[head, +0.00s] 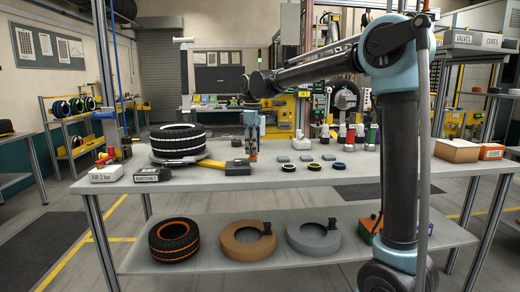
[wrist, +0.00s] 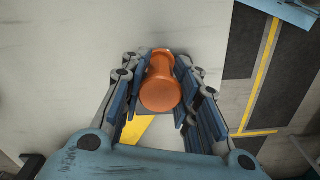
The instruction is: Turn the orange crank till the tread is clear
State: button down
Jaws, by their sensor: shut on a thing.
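The orange crank's knob (wrist: 160,92) sits between my gripper's blue fingers (wrist: 160,75) in the wrist view, and they are shut on it. In the head view my gripper (head: 252,151) points down over the table, with a little orange at its fingertips. The black tyre (head: 178,136) with white bands lies flat on the left of the table. A yellow clamp arm (head: 211,163) with a dark end (head: 180,161) reaches to the tyre's front lower side. I cannot tell whether that end touches the tread. The rest of the crank is mostly hidden.
A ratchet-labelled block (head: 147,175) and an air gauge box (head: 106,175) stand at the table's front left. Small rings (head: 315,167) and several upright tools (head: 342,135) are right of my gripper. The lower shelf (head: 215,258) holds a tyre and two ring-shaped pieces.

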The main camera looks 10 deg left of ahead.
jog(key=shift+w, duration=0.1)
dwell(0.3)
jog(key=c, duration=1.4)
grip_release()
notch_tip(320, 180, up, 12)
